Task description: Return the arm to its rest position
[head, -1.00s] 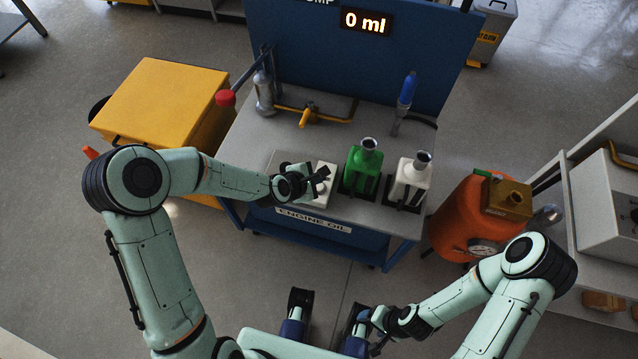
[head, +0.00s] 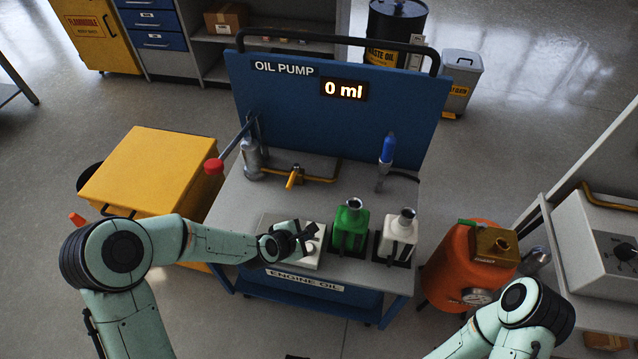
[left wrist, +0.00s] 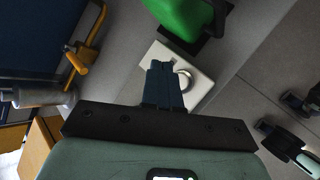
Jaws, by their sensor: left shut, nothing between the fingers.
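My left arm reaches in from the left in the head view. Its gripper (head: 307,234) is over the front of the oil pump cart, above a pale plate (head: 312,252) and left of the green bottle (head: 350,224). In the left wrist view the gripper (left wrist: 160,72) is shut with nothing in it, and the pale plate (left wrist: 196,72) with a round knob shows behind the fingers. My right arm shows at the lower right of the head view.
A white bottle (head: 398,234) stands right of the green one. The cart (head: 222,225) also carries a red-knobbed lever (head: 213,166), a yellow valve handle (head: 293,177) and a blue-handled nozzle (head: 387,150). A yellow cabinet (head: 150,165) stands left, an orange tank (head: 450,262) right.

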